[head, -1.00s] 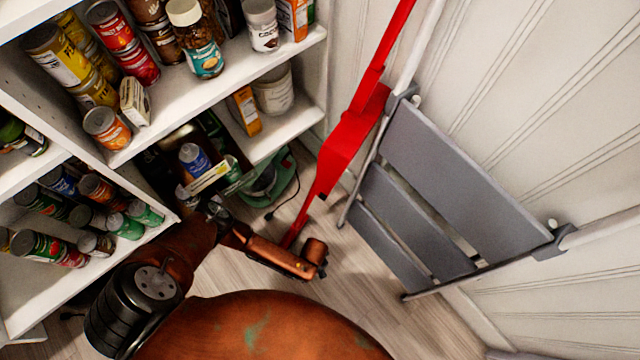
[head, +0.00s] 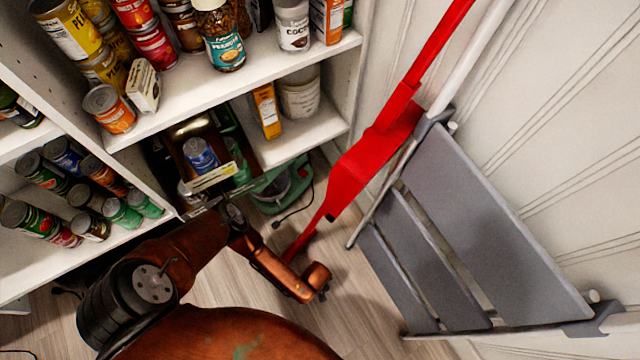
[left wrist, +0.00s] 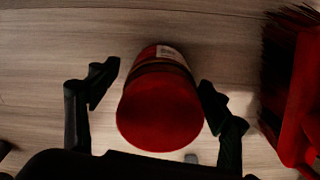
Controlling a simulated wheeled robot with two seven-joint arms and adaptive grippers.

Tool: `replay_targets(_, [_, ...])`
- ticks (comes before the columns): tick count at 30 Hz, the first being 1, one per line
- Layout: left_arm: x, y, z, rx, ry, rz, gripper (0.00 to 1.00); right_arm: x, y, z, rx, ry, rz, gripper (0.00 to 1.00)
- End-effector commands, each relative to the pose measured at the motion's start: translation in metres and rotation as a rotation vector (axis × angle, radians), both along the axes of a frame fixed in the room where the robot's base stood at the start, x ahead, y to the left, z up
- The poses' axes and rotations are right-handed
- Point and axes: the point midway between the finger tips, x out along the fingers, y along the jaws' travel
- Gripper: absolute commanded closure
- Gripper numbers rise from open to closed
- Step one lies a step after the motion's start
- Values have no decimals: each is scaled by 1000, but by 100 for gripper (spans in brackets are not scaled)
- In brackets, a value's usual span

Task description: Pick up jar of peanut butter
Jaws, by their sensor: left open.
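In the left wrist view a jar (left wrist: 160,110) with a broad red lid shows its lid end toward the camera, above the wooden floor. A small pale label patch shows at its far side; I cannot read it, but it looks like the task's jar. My left gripper (left wrist: 155,84) is open, with one dark finger on each side of the jar. I cannot tell whether the fingers touch it. The jar and the left fingertips do not show clearly in the head view. My right gripper is not in view.
A long red tool (head: 365,165) and a grey folded step ladder (head: 480,220) lean at the right. In the left wrist view, red bristles and a red part (left wrist: 298,95) are close by.

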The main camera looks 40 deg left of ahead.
Motion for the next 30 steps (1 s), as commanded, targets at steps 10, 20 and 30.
replay_targets(10, [1, 0, 1, 0, -1, 0, 38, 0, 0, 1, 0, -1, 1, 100])
replay_targets(20, [1, 0, 1, 0, -1, 0, 61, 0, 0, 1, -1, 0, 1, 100])
replay_targets(30, [0, 0, 1, 0, -1, 0, 84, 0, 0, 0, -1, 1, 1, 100])
